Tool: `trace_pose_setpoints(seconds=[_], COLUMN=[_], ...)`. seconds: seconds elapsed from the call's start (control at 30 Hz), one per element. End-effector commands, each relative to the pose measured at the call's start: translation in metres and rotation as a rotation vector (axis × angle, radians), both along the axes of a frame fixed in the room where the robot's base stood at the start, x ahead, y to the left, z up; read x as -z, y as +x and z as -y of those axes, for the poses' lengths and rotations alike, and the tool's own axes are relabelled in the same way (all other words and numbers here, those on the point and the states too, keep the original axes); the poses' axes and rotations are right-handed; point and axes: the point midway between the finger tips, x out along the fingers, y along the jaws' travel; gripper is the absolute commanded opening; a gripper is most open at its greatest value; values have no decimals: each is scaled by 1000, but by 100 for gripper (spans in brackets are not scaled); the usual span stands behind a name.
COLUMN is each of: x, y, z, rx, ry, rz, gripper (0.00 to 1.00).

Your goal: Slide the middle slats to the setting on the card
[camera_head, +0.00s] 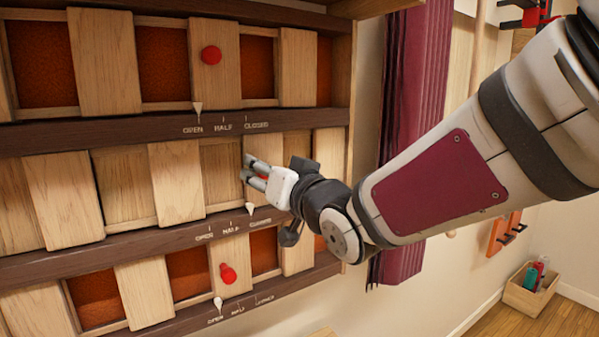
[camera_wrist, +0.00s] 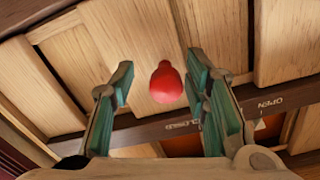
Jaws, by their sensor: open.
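The middle row of slats (camera_head: 177,182) is pale wood. Its gaps show wood panels behind, not orange. Its white pointer (camera_head: 250,208) stands near the CLOSED end of the scale below it. My gripper (camera_head: 246,170) is at a right-hand slat of this row, its fingers apart. In the wrist view a red knob (camera_wrist: 166,82) shows between the two open fingers, with a gap visible on each side. In the head view the fingers hide most of this knob. How deep it sits between the fingers is hard to tell. No setting card is visible.
The top row has a red knob (camera_head: 210,55) and a pointer (camera_head: 197,106) at OPEN. The bottom row has a red knob (camera_head: 228,274) and a pointer (camera_head: 218,303) near OPEN. Dark rails (camera_head: 120,134) separate the rows. A purple curtain (camera_head: 416,80) hangs to the right, behind my arm.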

Motion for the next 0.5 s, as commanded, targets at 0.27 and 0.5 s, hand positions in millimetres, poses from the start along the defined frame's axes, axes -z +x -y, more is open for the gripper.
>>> trace_pose_setpoints(seconds=[0.27, 0.5], x=[-1, -1], y=[-37, -72], z=[28, 55], rx=[3, 3], ry=[-1, 1], rz=[2, 2], gripper=[42, 42])
